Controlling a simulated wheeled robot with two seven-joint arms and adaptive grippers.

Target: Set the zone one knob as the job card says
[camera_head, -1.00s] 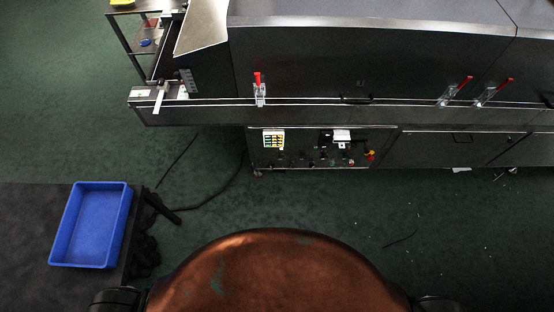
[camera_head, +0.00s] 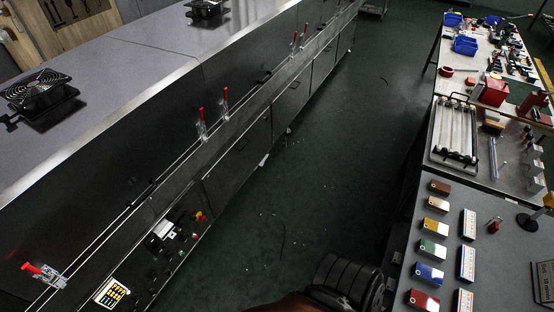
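The dryer's control panel (camera_head: 150,262) shows at the lower left in the head view, on the side of the long dark dryer. It carries a lit yellow and green display (camera_head: 112,293), a white piece (camera_head: 163,229) that may be a card, and a red and yellow button (camera_head: 200,216). Small dark knobs sit between them, too small to tell which is zone one. No writing can be read. Neither gripper is in view; only a dark ribbed part of my arm shows at the bottom.
The long dryer (camera_head: 125,135) fills the left, with red-handled clamps (camera_head: 201,124) along its side. A workbench (camera_head: 480,215) on the right bears coloured boxes (camera_head: 429,273), a roller tray (camera_head: 455,130) and blue bins (camera_head: 465,45).

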